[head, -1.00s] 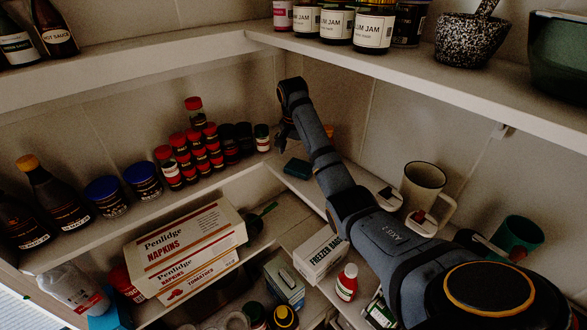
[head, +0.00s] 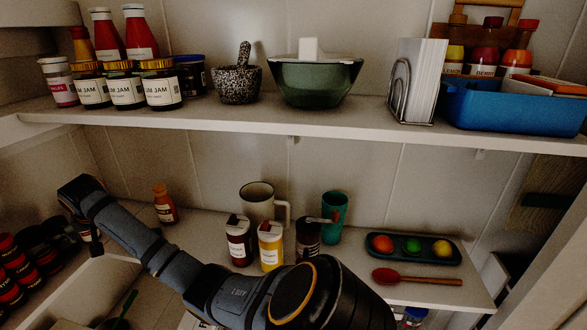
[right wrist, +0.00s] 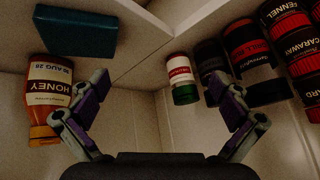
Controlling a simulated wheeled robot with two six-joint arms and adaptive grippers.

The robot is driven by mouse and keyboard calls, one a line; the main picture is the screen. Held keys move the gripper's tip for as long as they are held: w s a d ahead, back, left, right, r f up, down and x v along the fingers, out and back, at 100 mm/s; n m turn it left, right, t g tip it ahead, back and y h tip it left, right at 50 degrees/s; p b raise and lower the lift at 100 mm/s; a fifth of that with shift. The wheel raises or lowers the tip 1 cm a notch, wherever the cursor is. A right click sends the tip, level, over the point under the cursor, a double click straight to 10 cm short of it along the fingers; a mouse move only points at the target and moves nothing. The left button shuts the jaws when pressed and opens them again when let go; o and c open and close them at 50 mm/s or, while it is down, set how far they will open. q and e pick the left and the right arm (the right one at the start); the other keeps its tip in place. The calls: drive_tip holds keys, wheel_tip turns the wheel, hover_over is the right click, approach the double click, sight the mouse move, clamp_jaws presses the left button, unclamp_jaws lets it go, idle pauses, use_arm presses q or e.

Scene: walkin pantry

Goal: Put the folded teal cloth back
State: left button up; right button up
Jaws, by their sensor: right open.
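The folded teal cloth (right wrist: 75,33) is a flat dark teal slab at the upper left of the right wrist view. It lies on a pale shelf, beyond my left-hand finger there and apart from it. I cannot make it out in the head view now, where my arm covers part of the shelf. My right gripper (right wrist: 163,90) is open with nothing between its fingers. In the head view my right gripper (head: 93,238) hangs down over the shelf corner at the left, partly hidden. My left gripper is not in view.
A honey bottle (right wrist: 49,98) stands close beside one finger. Spice jars (right wrist: 238,60) line the other side. On the lower shelf are a cream mug (head: 258,203), a teal cup (head: 335,213) and a tray (head: 412,247). The upper shelf (head: 290,122) overhangs them.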

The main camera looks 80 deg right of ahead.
drive_tip(key=a+f+n+t+y, duration=0.1)
drive_tip(key=a+f+n+t, duration=0.2)
drive_tip(key=a+n+t, duration=0.35)
drive_tip(key=s+f+g, duration=0.2)
drive_tip(key=s+f, duration=0.1)
drive_tip(key=f, duration=0.7)
drive_tip(key=s+f+g, duration=0.2)
drive_tip(key=f, duration=0.9)
drive_tip(key=s+a+f+g, duration=0.1)
drive_tip(key=s+f, duration=0.6)
drive_tip(key=f, duration=0.2)
drive_tip(key=s+f+g, duration=0.2)
drive_tip(key=s+f, duration=0.4)
drive_tip(key=f, duration=0.4)
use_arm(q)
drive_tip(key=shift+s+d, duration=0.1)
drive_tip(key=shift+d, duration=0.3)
use_arm(e)
drive_tip(key=s+a+f+g, duration=0.1)
drive_tip(key=s+f, duration=0.5)
drive_tip(key=s, duration=0.7)
drive_tip(key=s+a+f+n+g, duration=0.1)
drive_tip(key=s+f, duration=0.5)
drive_tip(key=s, duration=0.7)
drive_tip(key=s+a+f+n+g+y, duration=0.1)
drive_tip(key=s+f+g, duration=0.1)
drive_tip(key=s+f, duration=0.5)
drive_tip(key=s, duration=0.6)
drive_tip(key=shift+g, duration=0.35)
drive_tip(key=shift+n, duration=0.25)
